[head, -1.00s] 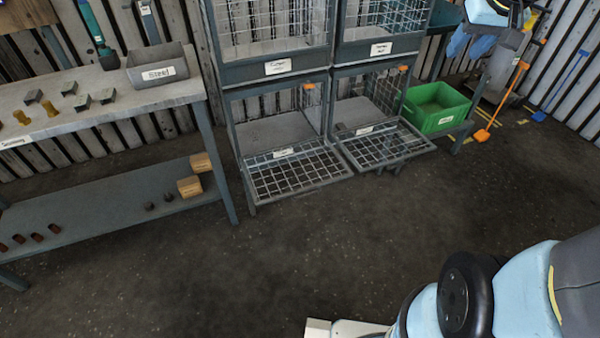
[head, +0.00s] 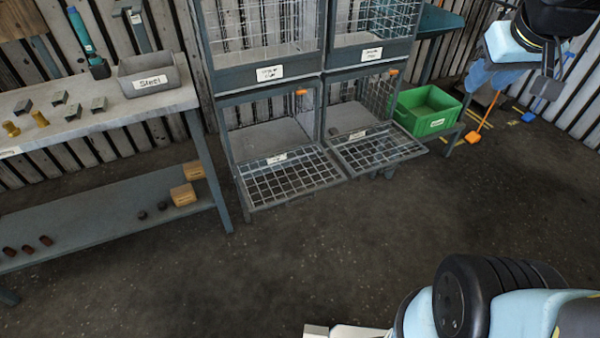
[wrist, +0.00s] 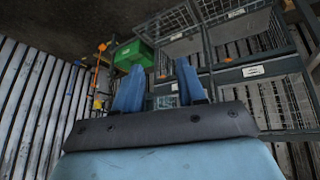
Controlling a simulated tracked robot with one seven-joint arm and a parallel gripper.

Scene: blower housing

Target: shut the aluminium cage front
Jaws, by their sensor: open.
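Two lower wire cages stand side by side. The left front (head: 290,178) and right front (head: 378,150) are both folded down and stick out flat. Their labels are too small to read, so I cannot tell which is the aluminium one. My gripper (head: 480,76) is at the upper right in the head view, right of the cages and above the green bin's level in the picture. In the wrist view my gripper (wrist: 158,88) has two blue fingers spread apart with nothing between them. Mesh cage parts (wrist: 180,42) lie beyond the fingers there.
A green bin (head: 428,110) stands right of the cages. Upper cages sit above the lower pair. A workbench (head: 90,115) with a steel-labelled tray (head: 150,75) stands at the left. An orange-headed tool (head: 474,136) leans at the right. The floor (head: 280,260) in front is clear.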

